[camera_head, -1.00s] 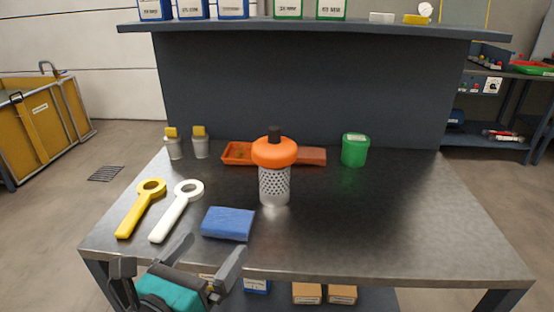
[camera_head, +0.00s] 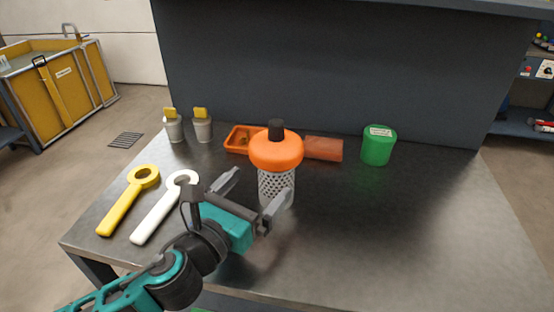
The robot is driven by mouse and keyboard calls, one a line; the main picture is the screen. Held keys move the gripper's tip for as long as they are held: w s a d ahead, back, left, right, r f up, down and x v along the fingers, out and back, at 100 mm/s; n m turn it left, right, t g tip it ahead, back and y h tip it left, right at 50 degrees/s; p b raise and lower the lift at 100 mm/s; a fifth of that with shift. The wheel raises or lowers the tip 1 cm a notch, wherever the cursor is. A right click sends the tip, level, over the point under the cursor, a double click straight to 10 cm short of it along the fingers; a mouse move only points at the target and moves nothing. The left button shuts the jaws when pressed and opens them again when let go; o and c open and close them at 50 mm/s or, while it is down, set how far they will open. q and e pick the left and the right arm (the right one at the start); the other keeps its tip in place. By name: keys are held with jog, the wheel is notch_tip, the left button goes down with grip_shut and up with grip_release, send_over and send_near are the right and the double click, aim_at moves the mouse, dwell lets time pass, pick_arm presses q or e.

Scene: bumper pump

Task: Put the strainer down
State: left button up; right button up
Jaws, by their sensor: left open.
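The strainer (camera_head: 276,184) is a pale perforated cylinder under an orange, ring-shaped top (camera_head: 276,151) with a black knob. It stands upright on the metal table (camera_head: 345,225), near the middle. My left gripper (camera_head: 260,184) comes in from the lower left and is open, with nothing seen between its fingers. One finger is left of the strainer; the other overlaps its lower front in the view. I cannot tell whether they touch. The strainer's lower part is partly hidden by that finger. My right gripper is not in view.
A yellow ring wrench (camera_head: 129,198) and a white one (camera_head: 160,212) lie left of my gripper. Two grey pots (camera_head: 174,130) (camera_head: 203,131), an orange tray (camera_head: 236,143), a reddish block (camera_head: 323,149) and a green tub (camera_head: 377,149) stand behind. The table's right side is clear.

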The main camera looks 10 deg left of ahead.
pick_arm(q)
jog(key=x, duration=0.7)
jog(key=shift+w+d+f, duration=0.25)
jog(key=shift+f, duration=0.15)
jog(key=c, duration=1.2)
jog(key=shift+r, duration=0.1)
jog(key=shift+c, duration=0.4)
